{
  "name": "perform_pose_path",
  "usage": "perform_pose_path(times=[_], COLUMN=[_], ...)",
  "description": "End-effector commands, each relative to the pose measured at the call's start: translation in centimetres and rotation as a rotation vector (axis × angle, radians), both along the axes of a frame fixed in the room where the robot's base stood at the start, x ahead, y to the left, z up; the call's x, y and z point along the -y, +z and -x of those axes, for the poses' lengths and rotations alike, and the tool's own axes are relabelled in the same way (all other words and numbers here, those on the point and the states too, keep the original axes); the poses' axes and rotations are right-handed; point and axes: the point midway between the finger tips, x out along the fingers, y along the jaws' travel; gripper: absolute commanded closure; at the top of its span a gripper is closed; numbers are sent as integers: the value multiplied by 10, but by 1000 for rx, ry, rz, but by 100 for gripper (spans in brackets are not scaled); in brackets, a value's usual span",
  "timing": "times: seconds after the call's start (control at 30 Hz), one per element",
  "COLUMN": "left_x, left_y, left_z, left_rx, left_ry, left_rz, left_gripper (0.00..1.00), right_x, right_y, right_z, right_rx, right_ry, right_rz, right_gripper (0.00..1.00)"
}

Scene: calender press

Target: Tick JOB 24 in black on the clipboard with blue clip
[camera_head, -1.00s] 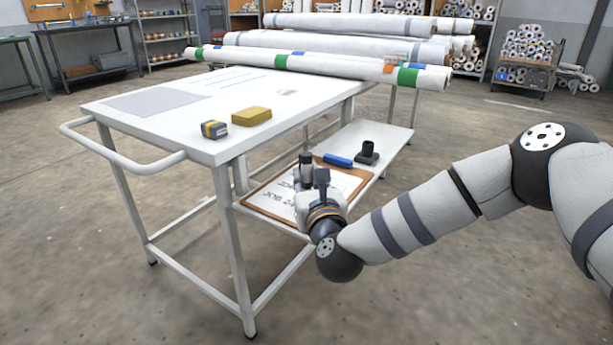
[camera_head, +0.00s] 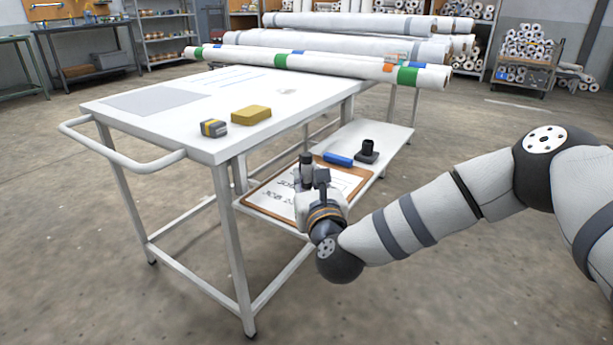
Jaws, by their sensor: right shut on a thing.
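The clipboard (camera_head: 257,208) lies on the lower shelf of the white cart. It has a brown board, a white sheet with dark printed lettering, and a blue clip (camera_head: 338,159) at its far end. The lettering is partly covered and too small to read surely. My right gripper (camera_head: 310,179) is over the sheet and shut on a dark upright marker (camera_head: 306,159). The wrist hides the near right part of the sheet, and the marker's tip is hidden, so contact with the paper cannot be told. My left gripper is not in view.
A black holder (camera_head: 367,152) stands on the lower shelf (camera_head: 394,137) beyond the blue clip. Long wrapped rolls (camera_head: 330,66) lie behind.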

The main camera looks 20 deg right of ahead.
Motion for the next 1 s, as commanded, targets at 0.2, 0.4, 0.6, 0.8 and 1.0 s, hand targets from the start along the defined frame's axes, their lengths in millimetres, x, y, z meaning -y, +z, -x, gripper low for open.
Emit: perform_pose_path(times=[0.2, 0.4, 0.6, 0.8, 1.0], left_x=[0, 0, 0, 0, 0], left_y=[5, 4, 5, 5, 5], left_z=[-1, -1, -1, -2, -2], left_rx=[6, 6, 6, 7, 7], left_ry=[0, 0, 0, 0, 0], left_rz=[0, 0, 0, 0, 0], left_gripper=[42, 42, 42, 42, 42], right_x=[-1, -1, 0, 8, 9], right_y=[0, 0, 0, 1, 1], right_z=[10, 10, 10, 12, 12], right_rx=[-4, -3, -2, -2, -2], right_ry=[1, 0, 0, 0, 1], right_rz=[-1, 0, 0, -1, -1], right_gripper=[100, 100, 100, 100, 100])
